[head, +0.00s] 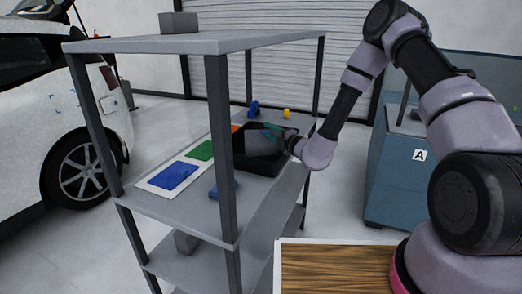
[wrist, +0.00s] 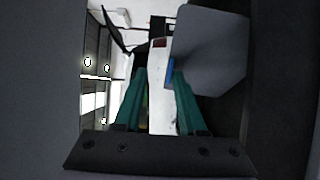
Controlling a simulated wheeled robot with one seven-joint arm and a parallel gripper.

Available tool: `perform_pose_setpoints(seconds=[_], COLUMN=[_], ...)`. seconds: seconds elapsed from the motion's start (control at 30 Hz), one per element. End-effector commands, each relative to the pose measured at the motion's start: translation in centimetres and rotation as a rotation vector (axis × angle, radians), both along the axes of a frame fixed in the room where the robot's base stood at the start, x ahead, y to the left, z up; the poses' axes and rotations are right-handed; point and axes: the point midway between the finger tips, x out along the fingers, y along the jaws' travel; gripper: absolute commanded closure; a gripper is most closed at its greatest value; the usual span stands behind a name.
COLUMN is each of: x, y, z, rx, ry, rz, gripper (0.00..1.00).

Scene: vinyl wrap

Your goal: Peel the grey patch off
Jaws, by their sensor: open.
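A grey patch (head: 262,144) shows as a smooth grey sheet in or just over the black tray (head: 281,164) on the rack's middle shelf. My gripper (head: 270,130), with teal fingers, is at the tray's far right side, close to the sheet. In the wrist view the fingers (wrist: 159,82) stand apart with a gap between them. A grey sheet (wrist: 215,45) lies beyond and beside the right finger there; I cannot tell if they touch. A white panel (head: 152,187) left of the tray bears a blue patch (head: 173,176) and a green patch (head: 200,151).
The rack's posts (head: 222,150) and top shelf (head: 190,43) surround the work area. A blue block (head: 224,190) lies in front of the tray. Small blue (head: 253,108) and yellow (head: 287,113) items stand behind it. A white car (head: 50,105) is at left, a blue cabinet (head: 390,180) at right.

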Motion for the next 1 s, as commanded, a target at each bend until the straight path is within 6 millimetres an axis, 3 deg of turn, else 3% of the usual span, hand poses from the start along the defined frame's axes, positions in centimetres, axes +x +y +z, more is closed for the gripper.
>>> perform_pose_setpoints(seconds=[0.43,1.0], x=[-6.3,-7.2], y=[-5.3,-6.0], z=[-0.1,0.0], rx=[-0.001,-0.001], ry=[0.003,0.001], rz=[-0.001,0.0], gripper=[0.6,0.6])
